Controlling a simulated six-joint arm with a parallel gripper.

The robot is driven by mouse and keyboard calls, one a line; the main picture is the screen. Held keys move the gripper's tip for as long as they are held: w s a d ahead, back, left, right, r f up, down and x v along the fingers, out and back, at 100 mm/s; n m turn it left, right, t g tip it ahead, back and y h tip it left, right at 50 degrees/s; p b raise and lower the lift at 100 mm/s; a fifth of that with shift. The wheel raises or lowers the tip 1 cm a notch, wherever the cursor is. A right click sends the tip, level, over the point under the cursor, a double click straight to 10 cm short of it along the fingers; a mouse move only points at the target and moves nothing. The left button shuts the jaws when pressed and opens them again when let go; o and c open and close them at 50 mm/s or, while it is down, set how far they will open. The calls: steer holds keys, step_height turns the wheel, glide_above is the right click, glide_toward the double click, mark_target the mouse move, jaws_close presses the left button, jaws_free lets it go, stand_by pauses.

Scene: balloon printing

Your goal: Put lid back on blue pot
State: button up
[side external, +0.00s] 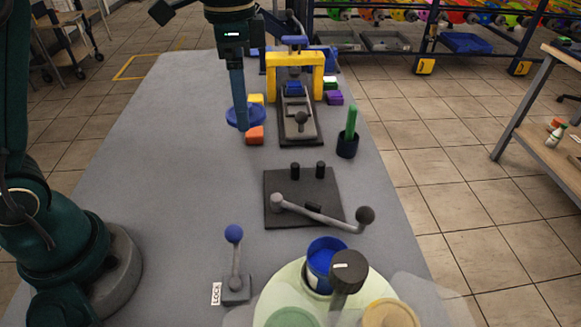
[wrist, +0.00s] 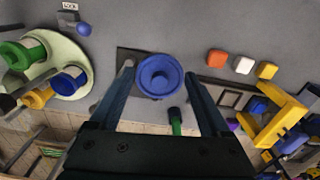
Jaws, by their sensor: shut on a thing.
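The blue lid (side external: 246,117) is a round disc held in the air over the left part of the table. My gripper (side external: 240,122) points down and is shut on it. In the wrist view the lid (wrist: 160,76) sits between the two finger tips of my gripper (wrist: 160,74), its round face toward the camera. The blue pot (side external: 321,262) stands without a lid on the pale round carousel at the front, with blue showing inside. It also shows in the wrist view (wrist: 70,82), left of the gripper and apart from it.
The carousel (side external: 268,294) also carries green and yellow pots and a dark upright post (side external: 348,270). A dark plate with a grey lever (side external: 325,215), a blue-knobbed lock lever (side external: 234,258), a dark cup with a green stick (side external: 348,142) and a yellow press frame (side external: 293,60) stand around.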

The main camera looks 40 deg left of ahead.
steer(key=s+d+m, duration=0.3)
steer(key=d+m, duration=0.1)
steer(key=d, duration=0.7)
steer(key=s+d+m, duration=0.4)
steer(key=d, duration=0.6)
steer(key=shift+w+d+f, duration=0.1)
steer(key=shift+f, duration=1.7)
steer(key=shift+w+d+f, duration=0.1)
steer(key=shift+f, duration=1.65)
steer(key=shift+f, duration=0.15)
steer(key=o, duration=1.1)
steer(key=shift+r, duration=3.5)
